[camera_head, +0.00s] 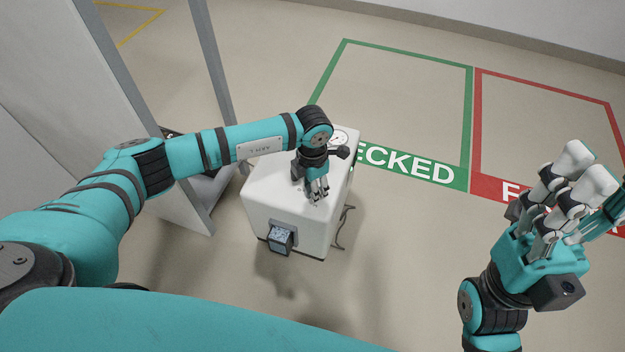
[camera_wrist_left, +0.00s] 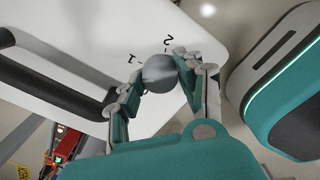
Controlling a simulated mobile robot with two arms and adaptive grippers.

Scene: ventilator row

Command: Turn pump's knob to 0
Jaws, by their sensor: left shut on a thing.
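The pump is a white box (camera_head: 275,187) on the floor in the head view, with a dark display unit (camera_head: 280,240) low on its front. My left gripper (camera_head: 318,194) reaches down onto its top. In the left wrist view, the left gripper (camera_wrist_left: 158,82) is shut on a grey round knob (camera_wrist_left: 159,72), one finger on each side. The marks 1 and 2 are printed on the white top beside the knob. No 0 mark or pointer shows; the fingers hide part of the knob. My right gripper (camera_head: 572,200) is open and empty at the right.
A black handle (camera_wrist_left: 50,72) lies beside the knob. A grey frame (camera_head: 165,100) stands close left.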

